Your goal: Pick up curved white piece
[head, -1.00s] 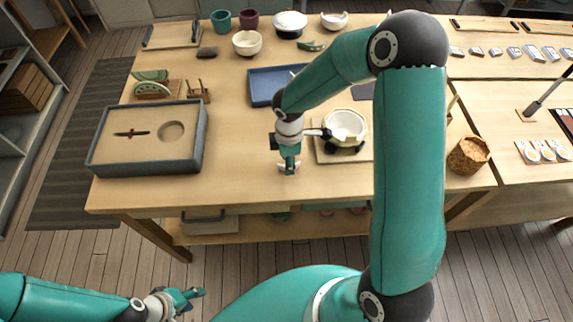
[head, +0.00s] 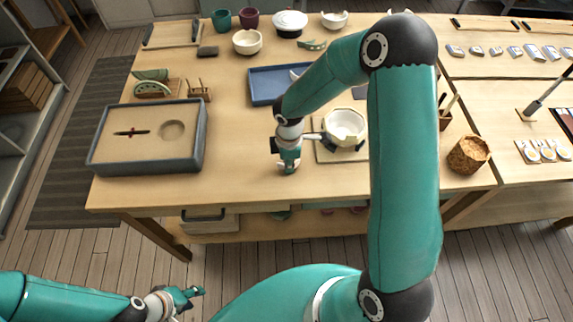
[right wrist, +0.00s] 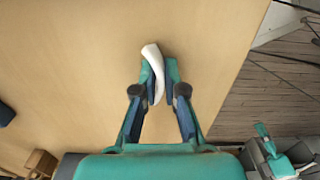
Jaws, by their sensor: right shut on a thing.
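The curved white piece (right wrist: 153,62) stands out between the fingers of my right gripper (right wrist: 160,90) in the right wrist view. The fingers are shut on it. In the head view my right gripper (head: 289,168) is low over the bare front of the table, left of the white bowl; the piece is mostly hidden there. I cannot tell whether the piece touches the table. My left gripper (head: 194,294) is at the lower left, away from the table and empty; its finger gap is too small to judge.
A white bowl (head: 344,122) on a stand is close right of my right gripper. A blue tray (head: 266,88) with a white piece in it lies behind. A grey-rimmed sand box (head: 148,165) stands at the left. The table between box and gripper is clear.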

